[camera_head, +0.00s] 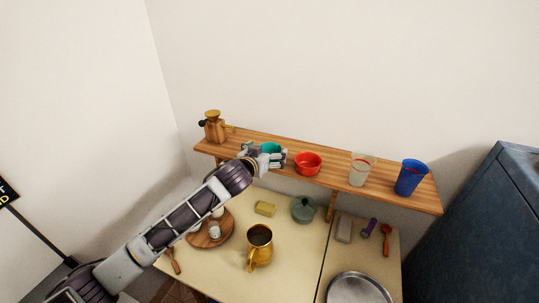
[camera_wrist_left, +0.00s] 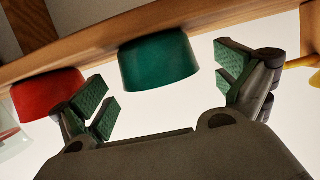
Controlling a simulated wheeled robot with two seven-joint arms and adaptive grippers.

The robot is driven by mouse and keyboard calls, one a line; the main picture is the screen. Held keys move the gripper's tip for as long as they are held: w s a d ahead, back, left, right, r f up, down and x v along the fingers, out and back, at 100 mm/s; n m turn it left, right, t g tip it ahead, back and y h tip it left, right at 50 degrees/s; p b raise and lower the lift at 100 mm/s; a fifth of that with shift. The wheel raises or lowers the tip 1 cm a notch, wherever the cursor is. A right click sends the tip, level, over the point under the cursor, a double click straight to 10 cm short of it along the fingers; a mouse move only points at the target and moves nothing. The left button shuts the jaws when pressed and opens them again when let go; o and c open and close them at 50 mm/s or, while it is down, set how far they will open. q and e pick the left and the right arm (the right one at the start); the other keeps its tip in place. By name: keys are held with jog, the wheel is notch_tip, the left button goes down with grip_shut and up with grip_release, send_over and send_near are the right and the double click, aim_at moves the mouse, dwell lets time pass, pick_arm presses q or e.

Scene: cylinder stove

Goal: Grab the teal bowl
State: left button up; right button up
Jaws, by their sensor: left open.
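The teal bowl (camera_head: 271,148) stands on the wooden shelf, partly hidden behind my left gripper in the head view. In the left wrist view the teal bowl (camera_wrist_left: 158,62) shows upside down in the picture, ahead of and between the spread fingers. My left gripper (camera_head: 265,160) is at the shelf's front, open and empty; its two fingers also show in the left wrist view (camera_wrist_left: 168,88). I cannot tell from the pictures whether a finger touches the bowl. My right gripper is not in view.
The shelf (camera_head: 335,181) also holds a red bowl (camera_head: 308,163) just right of the teal one, a clear cup (camera_head: 361,170), a blue cup (camera_head: 410,178) and a brown jug (camera_head: 214,127). Below, a table (camera_head: 300,255) carries a gold mug (camera_head: 260,246) and a lidded pot (camera_head: 303,209).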

pick_arm(q)
jog(key=shift+w+d+f, duration=0.15)
jog(key=shift+w+d, duration=0.1)
jog(key=shift+w, duration=0.25)
jog(key=c, duration=1.1)
